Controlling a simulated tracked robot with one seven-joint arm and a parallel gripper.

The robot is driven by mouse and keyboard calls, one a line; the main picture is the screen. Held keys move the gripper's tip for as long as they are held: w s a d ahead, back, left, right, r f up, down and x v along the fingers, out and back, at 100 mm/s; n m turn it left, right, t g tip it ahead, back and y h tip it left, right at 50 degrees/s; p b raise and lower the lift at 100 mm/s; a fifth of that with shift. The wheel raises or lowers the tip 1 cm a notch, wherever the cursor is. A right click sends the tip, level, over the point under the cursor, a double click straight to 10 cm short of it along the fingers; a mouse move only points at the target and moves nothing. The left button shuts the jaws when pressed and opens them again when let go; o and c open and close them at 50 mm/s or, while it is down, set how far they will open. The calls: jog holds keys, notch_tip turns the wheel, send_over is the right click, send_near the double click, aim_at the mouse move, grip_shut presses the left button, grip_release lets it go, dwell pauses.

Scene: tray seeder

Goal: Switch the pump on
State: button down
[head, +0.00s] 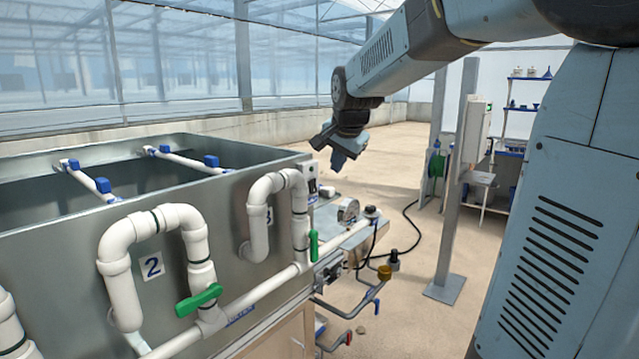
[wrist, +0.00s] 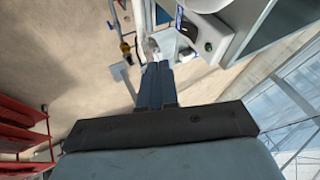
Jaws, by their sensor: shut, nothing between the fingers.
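A small pale switch box (head: 312,184) with a dark part on its face sits at the far end of the grey tank in the head view. A pale panel with a dark oval part (wrist: 208,46) shows beyond my fingertips in the wrist view; I cannot tell for sure that it is the same box. My gripper (head: 338,163) is shut and empty, pointing down, above and to the right of the switch box, apart from it. In the wrist view my gripper's fingers (wrist: 155,68) are together. The switch's position is too small to read.
The metal tank (head: 60,225) carries white pipes (head: 270,290) with green valve handles (head: 200,299). A round gauge (head: 348,210) and a hose stand below my gripper. A grey post (head: 456,180) rises at right. Red shelving (wrist: 20,125) shows in the wrist view.

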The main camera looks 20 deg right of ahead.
jog(key=w+a+f, duration=0.2)
jog(key=w+f, duration=0.6)
jog(key=w, duration=0.1)
jog(key=shift+f, duration=0.35)
jog(key=shift+a, duration=0.15)
jog(key=shift+w+f, duration=0.15)
jog(key=shift+w, duration=0.05)
jog(key=shift+a, duration=0.1)
dwell(0.3)
